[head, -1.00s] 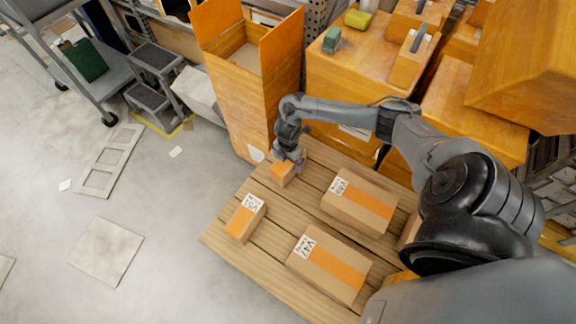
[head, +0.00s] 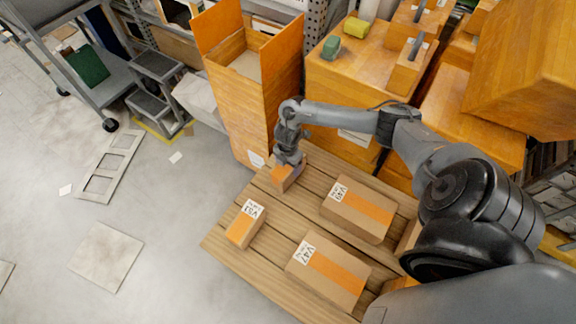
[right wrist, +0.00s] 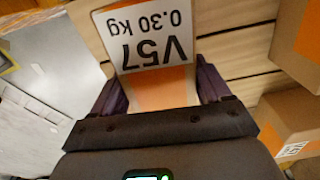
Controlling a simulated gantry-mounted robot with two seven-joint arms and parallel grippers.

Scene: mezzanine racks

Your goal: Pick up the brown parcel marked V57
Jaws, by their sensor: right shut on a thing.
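The small brown parcel marked V57 (head: 285,178) is in my right gripper (head: 290,163), over the far left corner of the wooden pallet. In the right wrist view its white label "V57 0.30 kg" (right wrist: 150,36) appears upside down above an orange tape band. The dark fingers of my right gripper (right wrist: 162,88) are shut on opposite sides of the parcel. Any gap under the parcel is hard to judge. My left gripper is in neither view.
The pallet (head: 283,213) also holds a small labelled parcel (head: 245,225), a V47 parcel (head: 329,270) and another large parcel (head: 358,208). A tall open orange box (head: 238,110) stands just behind the held parcel. Orange crates (head: 345,90) stand behind the arm. Floor at left is mostly open.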

